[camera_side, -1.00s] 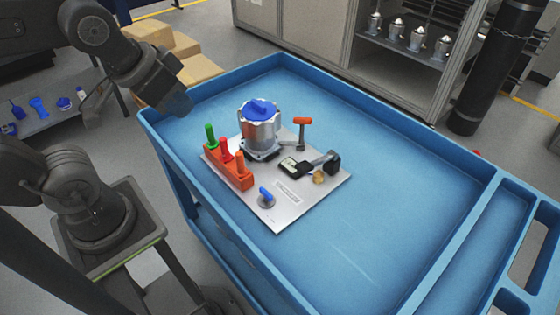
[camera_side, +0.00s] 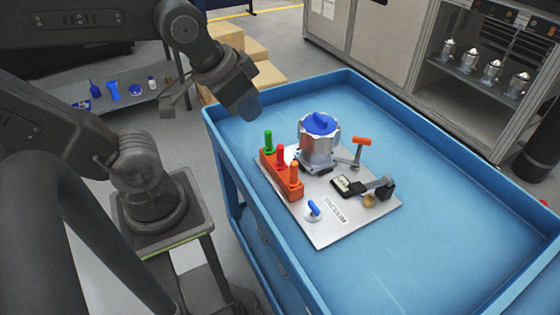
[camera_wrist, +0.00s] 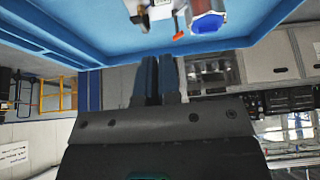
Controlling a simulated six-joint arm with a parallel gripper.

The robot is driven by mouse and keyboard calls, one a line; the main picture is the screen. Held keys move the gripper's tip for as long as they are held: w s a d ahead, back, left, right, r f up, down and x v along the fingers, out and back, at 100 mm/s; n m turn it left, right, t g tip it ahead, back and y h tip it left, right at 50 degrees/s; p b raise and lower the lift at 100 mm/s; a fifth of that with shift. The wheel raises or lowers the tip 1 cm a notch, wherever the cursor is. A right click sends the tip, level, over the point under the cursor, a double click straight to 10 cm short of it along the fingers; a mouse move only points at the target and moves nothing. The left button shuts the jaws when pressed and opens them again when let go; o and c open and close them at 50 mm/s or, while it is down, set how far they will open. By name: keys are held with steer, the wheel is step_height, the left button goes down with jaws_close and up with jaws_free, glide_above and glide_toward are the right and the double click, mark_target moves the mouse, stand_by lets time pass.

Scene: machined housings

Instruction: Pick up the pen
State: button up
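No thing is clearly recognisable as a pen. A red-orange block (camera_side: 281,177) holds upright green, red and orange handled pieces on a metal plate (camera_side: 330,233); whether one is a pen I cannot tell. My gripper (camera_side: 247,108) hangs above the cart's far left rim, apart from the plate. In the wrist view its two dark fingers (camera_wrist: 158,80) lie close together with nothing visible between them.
A silver housing with a blue top (camera_side: 318,143) stands on the plate, near an orange-handled tool (camera_side: 360,150), a black gauge-like tool (camera_side: 352,188) and a small blue-handled piece (camera_side: 314,210). The blue cart (camera_side: 440,190) has raised rims and free room at right.

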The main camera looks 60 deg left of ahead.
steer(key=o, duration=0.8)
steer(key=shift+o, duration=0.2)
steer(key=n+g+y, duration=0.3)
steer(key=n+y, duration=0.1)
steer(key=n, duration=0.7)
glide_toward(280, 147)
steer(key=x, duration=0.7)
steer(key=shift+a, duration=0.2)
steer(key=shift+d+x, duration=0.1)
steer(key=shift+x, duration=1.3)
steer(key=shift+d+x, duration=0.15)
steer(key=shift+x, duration=1.25)
